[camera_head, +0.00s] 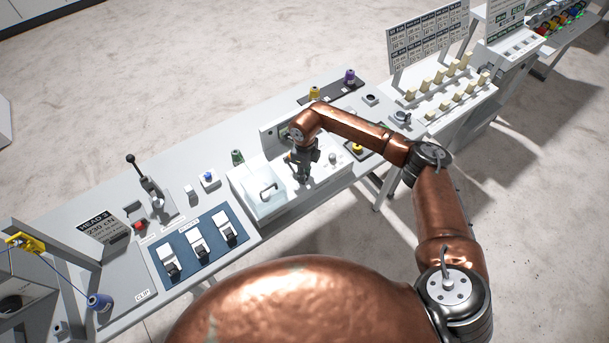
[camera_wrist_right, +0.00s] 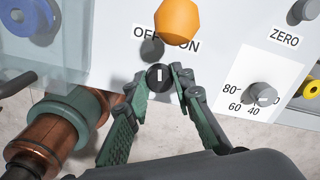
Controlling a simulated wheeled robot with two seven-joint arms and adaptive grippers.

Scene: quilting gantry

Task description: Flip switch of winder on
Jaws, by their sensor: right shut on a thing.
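The winder (camera_head: 250,205) is a pale box with a clear cover, set in the bench in the head view. Its switch (camera_wrist_right: 159,76) is a small round black knob with a white mark, below the OFF and ON label (camera_wrist_right: 185,46) in the right wrist view. The mark looks roughly upright; which word it points to is unclear. My right gripper (camera_head: 303,178) is over the winder's panel. In the right wrist view its green fingers (camera_wrist_right: 161,84) are closed on both sides of the knob. My left gripper is not in view.
An orange knob-like piece (camera_wrist_right: 178,20) stands just above the switch. A numbered dial (camera_wrist_right: 262,94) and the ZERO knob (camera_wrist_right: 303,11) are to the right. A clear cover (camera_wrist_right: 70,55) is close on the left. A blue panel with several switches (camera_head: 190,262) lies further left.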

